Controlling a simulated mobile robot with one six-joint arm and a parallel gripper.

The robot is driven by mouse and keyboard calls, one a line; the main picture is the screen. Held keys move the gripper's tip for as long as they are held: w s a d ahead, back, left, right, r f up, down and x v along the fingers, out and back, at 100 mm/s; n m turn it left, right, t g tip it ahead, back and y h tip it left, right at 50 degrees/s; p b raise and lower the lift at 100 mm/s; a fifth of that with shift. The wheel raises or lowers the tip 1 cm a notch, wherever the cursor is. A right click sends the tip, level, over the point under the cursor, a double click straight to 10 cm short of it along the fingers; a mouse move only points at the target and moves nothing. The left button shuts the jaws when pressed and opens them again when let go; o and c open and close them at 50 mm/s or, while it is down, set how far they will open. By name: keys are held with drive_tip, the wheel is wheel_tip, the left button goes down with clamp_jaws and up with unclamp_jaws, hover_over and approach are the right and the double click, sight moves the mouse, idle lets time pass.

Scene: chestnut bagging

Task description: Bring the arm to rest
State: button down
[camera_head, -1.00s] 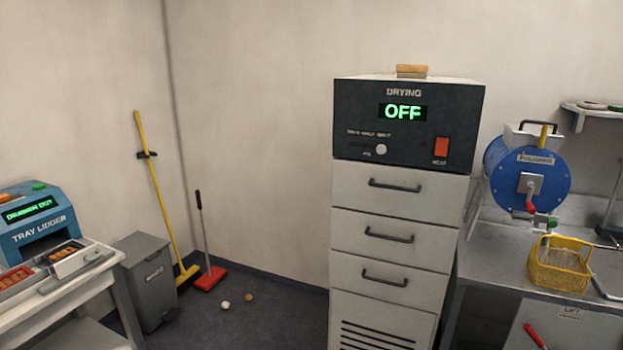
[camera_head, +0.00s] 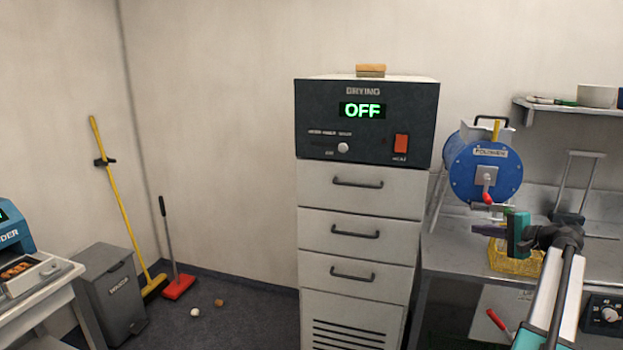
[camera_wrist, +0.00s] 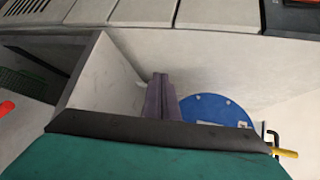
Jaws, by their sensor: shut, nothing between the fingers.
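My gripper (camera_head: 480,230) is at the right in the head view, at the end of my arm that rises from the lower right. Its dark fingers point left, in front of the yellow basket (camera_head: 515,262) and below the blue drum (camera_head: 486,172), as seen from the head. In the wrist view the fingers (camera_wrist: 162,98) lie together with nothing between them. The gripper's teal body fills the bottom of that view, and part of the blue drum (camera_wrist: 215,112) shows behind the fingers. My arm hides part of the basket and the metal bench.
The drying cabinet (camera_head: 362,215) stands in the middle, its display reading OFF and its drawers shut. A metal bench (camera_head: 450,255) and a wall shelf (camera_head: 560,110) are at the right. A grey bin (camera_head: 108,290), yellow broom (camera_head: 125,195) and tray machine (camera_head: 14,228) are at the left.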

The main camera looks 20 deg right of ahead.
drive_tip(key=w+a+f+n+g+y, duration=0.2)
drive_tip(key=w+a+f+g, duration=0.1)
drive_tip(key=a+f, duration=1.15)
drive_tip(key=w+a+f+n+g+y, duration=0.1)
drive_tip(key=w+a+f+n+g, duration=0.2)
drive_tip(key=a+f, duration=1.2)
drive_tip(key=s+a+f+n+g, duration=0.1)
drive_tip(key=s+a+f+g, duration=0.3)
drive_tip(key=a+f, duration=0.8)
drive_tip(key=s+a+f+n+g+h, duration=0.1)
drive_tip(key=s+a+f+n+g, duration=0.45)
drive_tip(key=s+a+f, duration=1)
drive_tip(key=s+a+f+n+g+h, duration=0.1)
drive_tip(key=s+a+n+g+h, duration=0.1)
drive_tip(key=s, duration=0.8)
drive_tip(key=s+a+f+n+g+h, duration=0.2)
drive_tip(key=s+a+n, duration=0.2)
drive_tip(key=s, duration=0.6)
drive_tip(key=shift+s+f+h, duration=0.25)
drive_tip(key=shift+s+h, duration=0.05)
drive_tip(key=shift+s, duration=0.05)
